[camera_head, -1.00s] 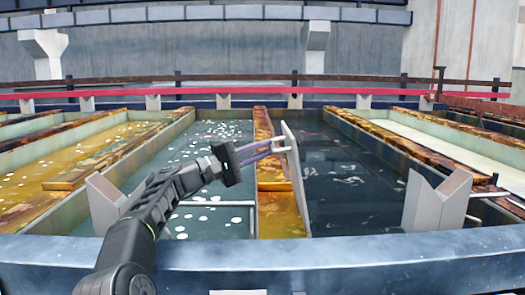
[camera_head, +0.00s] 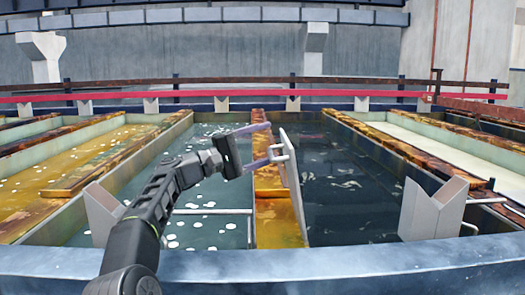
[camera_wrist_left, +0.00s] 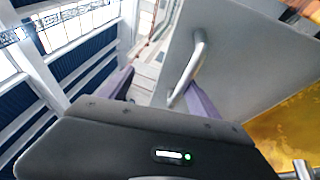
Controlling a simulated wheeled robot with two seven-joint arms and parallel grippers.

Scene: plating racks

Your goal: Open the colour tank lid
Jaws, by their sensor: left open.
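The colour tank lid (camera_head: 293,184) is a pale grey panel standing steeply on edge, tilted, beside the rusty divider between two dark-liquid tanks. Its bar handle (camera_head: 280,152) is on the face towards my left gripper (camera_head: 269,144). That gripper is open, with its purple fingers spread, one above the other in the head view. The lower fingertip is close to the handle; I cannot tell if it touches. In the left wrist view the lid (camera_wrist_left: 240,65) fills the right side, and its handle (camera_wrist_left: 187,72) lies between the fingers. My right gripper is not in view.
The dark tank (camera_head: 345,190) right of the lid has an open liquid surface. A thick blue-grey front beam (camera_head: 350,262) runs across the near side. Grey V-shaped brackets (camera_head: 432,208) stand at both sides. A red rail (camera_head: 340,99) runs along the back.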

